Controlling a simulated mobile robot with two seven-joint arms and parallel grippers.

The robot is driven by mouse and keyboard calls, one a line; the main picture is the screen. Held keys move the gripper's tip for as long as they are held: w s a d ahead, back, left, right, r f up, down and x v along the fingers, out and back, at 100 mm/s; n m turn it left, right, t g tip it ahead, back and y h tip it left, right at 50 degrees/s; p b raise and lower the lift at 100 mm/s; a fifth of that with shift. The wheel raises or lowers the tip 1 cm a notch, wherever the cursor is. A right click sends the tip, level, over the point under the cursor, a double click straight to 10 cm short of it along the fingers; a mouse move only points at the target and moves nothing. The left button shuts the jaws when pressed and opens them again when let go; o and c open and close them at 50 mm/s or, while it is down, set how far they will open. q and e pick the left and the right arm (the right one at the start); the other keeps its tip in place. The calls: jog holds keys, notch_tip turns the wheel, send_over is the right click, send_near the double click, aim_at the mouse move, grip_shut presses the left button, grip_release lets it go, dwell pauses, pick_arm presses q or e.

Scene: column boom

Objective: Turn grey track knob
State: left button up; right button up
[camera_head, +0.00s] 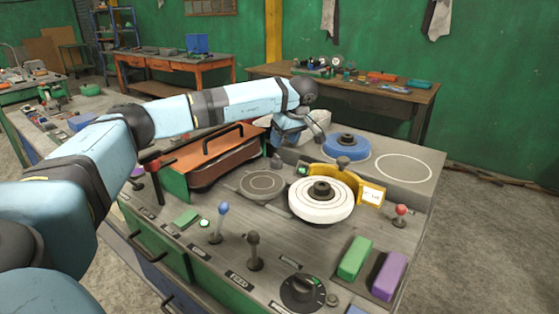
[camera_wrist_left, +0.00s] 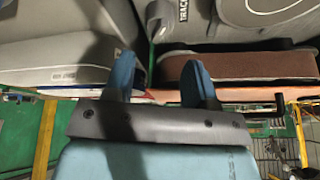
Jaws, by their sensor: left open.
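A small grey knob (camera_head: 277,161) stands on the bench top, just below my left gripper and right of the orange-lidded box. In the left wrist view, a grey knob (camera_wrist_left: 157,14) shows at the top edge beside a label reading "TRACK" (camera_wrist_left: 184,10); part of it is cut off. My left gripper (camera_head: 294,140) reaches over the back of the bench. Its two blue fingers (camera_wrist_left: 160,76) are apart with nothing between them, and the knob lies beyond the fingertips. The fingertips are hard to make out in the head view. My right gripper is not in view.
The orange-lidded box (camera_head: 220,150) with a black handle is left of the knob. A white wheel (camera_head: 320,203) and a yellow bracket (camera_head: 330,175) are to the right. A blue disc (camera_head: 346,145) sits behind. Levers and a black dial (camera_head: 302,290) line the front.

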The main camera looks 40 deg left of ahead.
aim_at(278, 156)
pick_arm(q)
jog(key=x, duration=0.8)
jog(key=shift+f, duration=0.35)
jog(key=c, duration=0.6)
